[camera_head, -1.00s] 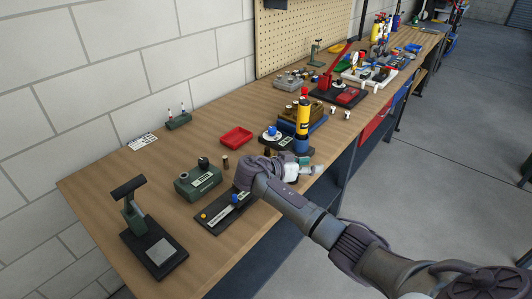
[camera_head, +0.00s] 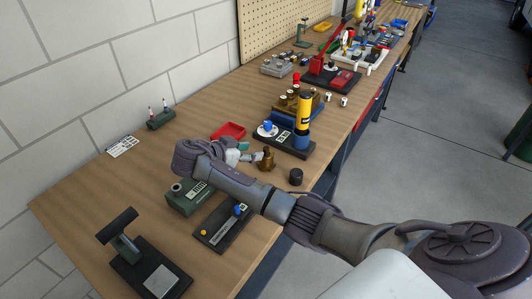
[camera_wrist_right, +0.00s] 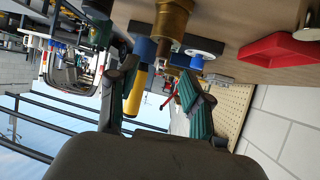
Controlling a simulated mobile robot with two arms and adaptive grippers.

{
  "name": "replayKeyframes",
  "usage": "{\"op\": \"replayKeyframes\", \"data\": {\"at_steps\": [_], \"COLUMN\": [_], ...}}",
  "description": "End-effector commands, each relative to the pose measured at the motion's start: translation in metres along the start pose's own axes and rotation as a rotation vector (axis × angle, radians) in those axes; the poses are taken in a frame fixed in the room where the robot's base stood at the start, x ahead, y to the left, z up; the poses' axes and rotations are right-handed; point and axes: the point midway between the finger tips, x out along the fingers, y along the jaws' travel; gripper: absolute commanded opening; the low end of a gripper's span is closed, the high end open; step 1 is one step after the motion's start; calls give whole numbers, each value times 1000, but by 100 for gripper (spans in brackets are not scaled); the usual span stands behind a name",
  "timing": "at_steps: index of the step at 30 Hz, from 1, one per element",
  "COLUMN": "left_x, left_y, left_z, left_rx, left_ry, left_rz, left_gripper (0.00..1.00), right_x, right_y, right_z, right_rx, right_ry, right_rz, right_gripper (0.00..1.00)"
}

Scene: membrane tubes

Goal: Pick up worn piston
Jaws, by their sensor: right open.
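A brass, stepped cylindrical part (camera_head: 266,161) stands on the bench just right of my right gripper (camera_head: 248,154). It looks like the piston, but I cannot tell its wear. The brass part (camera_wrist_right: 172,18) also shows at the top of the right wrist view, beyond the fingertips. My right gripper (camera_wrist_right: 160,78) is open, its green-padded fingers apart with nothing between them. My left gripper is not in view.
A dark short cylinder (camera_head: 296,177) stands near the front edge. A red tray (camera_head: 228,131) lies behind the gripper. A black base with a yellow-and-blue cylinder (camera_head: 303,115) stands beyond. The green block (camera_head: 188,200) and a black plate (camera_head: 214,236) lie nearer. Bare wood lies toward the wall.

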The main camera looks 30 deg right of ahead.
Motion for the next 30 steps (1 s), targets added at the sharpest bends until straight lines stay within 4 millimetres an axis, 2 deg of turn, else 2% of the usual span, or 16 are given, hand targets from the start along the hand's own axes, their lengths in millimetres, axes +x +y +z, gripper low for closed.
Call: {"op": "replayKeyframes", "data": {"at_steps": [4,8,12,18,26,30], "left_x": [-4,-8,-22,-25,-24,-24], "left_y": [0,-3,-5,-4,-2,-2], "left_z": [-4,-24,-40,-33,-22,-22], "left_rx": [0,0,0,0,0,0], "left_ry": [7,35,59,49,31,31], "left_rz": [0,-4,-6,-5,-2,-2], "left_gripper": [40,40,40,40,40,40], "right_x": [16,24,44,68,70,70], "right_y": [0,0,0,-1,-1,-1], "right_z": [0,-3,-8,-4,-3,-3], "right_rx": [-1,-1,-2,-2,0,-1], "right_ry": [0,1,3,1,-1,-1], "right_rz": [1,1,4,0,-1,-1], "right_gripper": [50,50,50,50,50,26]}}
